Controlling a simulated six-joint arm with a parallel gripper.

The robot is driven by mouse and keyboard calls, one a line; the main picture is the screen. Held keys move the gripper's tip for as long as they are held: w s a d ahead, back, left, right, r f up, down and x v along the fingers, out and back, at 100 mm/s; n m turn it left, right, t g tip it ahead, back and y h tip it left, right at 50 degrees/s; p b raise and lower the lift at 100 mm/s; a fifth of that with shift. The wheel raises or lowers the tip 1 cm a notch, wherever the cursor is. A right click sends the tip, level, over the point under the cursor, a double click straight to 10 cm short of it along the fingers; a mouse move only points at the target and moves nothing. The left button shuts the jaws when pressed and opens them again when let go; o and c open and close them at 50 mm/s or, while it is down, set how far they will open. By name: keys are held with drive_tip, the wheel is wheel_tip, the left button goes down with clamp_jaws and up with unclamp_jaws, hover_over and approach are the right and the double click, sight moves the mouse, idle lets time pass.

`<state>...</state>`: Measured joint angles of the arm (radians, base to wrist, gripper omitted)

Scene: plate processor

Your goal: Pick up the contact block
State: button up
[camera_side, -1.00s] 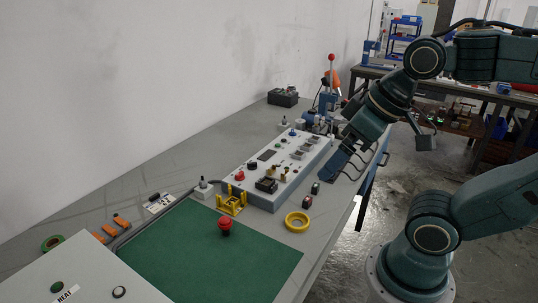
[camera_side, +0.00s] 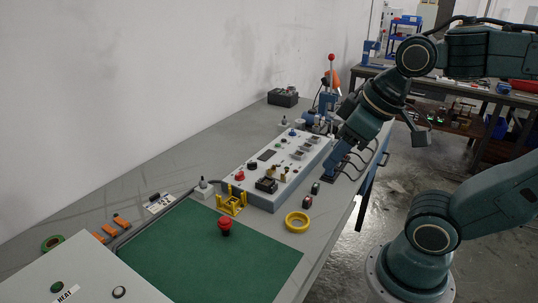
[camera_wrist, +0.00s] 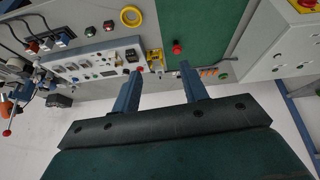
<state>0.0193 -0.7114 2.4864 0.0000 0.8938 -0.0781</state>
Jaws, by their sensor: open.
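In the wrist view the blocks (camera_wrist: 108,25) and (camera_wrist: 90,31) show at upper left. My gripper (camera_side: 329,175) points down near the panel's far right side, beyond both blocks. In the wrist view its fingers (camera_wrist: 161,70) are apart with nothing held between them.
The raised control panel (camera_side: 290,165) carries knobs, switches and a red button. A yellow ring (camera_side: 297,222) and yellow fixture (camera_side: 232,203) stand nearby. A red mushroom button (camera_side: 225,222) sits on the green mat (camera_side: 190,262). Cables loop behind my gripper. A red-knobbed lever (camera_side: 332,60) stands farther back.

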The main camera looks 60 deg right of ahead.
drive_tip(key=n+g, duration=0.5)
drive_tip(key=n, duration=1.2)
hover_over(307, 198)
wheel_tip(307, 198, down, 15)
drive_tip(key=shift+s, duration=0.25)
drive_tip(key=shift+a+f, duration=0.1)
drive_tip(key=shift+f, duration=0.05)
drive_tip(key=shift+f, duration=4.2)
drive_tip(key=shift+f, duration=0.15)
drive_tip(key=shift+w+f, duration=0.15)
drive_tip(key=shift+f, duration=2.3)
clamp_jaws()
